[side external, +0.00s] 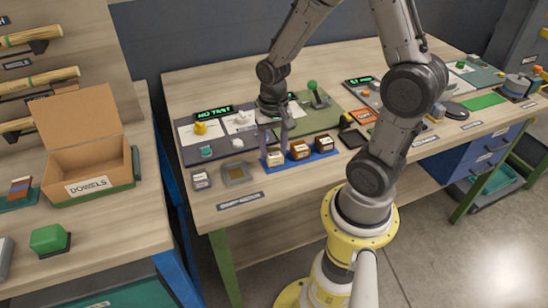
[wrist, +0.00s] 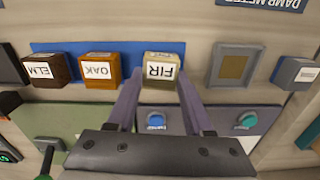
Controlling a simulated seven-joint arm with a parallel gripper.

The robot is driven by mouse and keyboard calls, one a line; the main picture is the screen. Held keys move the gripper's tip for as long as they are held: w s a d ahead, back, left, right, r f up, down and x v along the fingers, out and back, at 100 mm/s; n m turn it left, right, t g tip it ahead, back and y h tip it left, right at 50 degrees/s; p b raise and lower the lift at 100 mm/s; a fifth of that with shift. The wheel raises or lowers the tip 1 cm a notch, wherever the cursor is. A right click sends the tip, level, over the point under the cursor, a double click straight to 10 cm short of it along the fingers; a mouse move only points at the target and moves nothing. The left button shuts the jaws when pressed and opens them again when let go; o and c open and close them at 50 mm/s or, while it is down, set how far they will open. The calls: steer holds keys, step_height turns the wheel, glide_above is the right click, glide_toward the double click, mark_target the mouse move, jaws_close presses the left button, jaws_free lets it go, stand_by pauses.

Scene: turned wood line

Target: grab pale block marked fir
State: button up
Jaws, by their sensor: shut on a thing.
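The pale block marked FIR (wrist: 161,68) is between the two fingers of my gripper (wrist: 160,85) in the wrist view, with its label upside down. In the side view the pale block (side external: 276,159) is at the left end of a blue mat (side external: 325,154). My gripper (side external: 275,150) comes down on it from above and is shut on it. The block looks level with its neighbours; I cannot tell whether it touches the mat. The fingers cover parts of its sides.
An orange-brown block marked OAK (wrist: 100,69) and a dark brown one marked ELM (wrist: 47,70) stand beside it on the mat. A grey plate with a brown square (side external: 236,174) lies nearby. Panels with buttons and a green lever (side external: 313,87) stand behind.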

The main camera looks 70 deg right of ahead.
jaws_close()
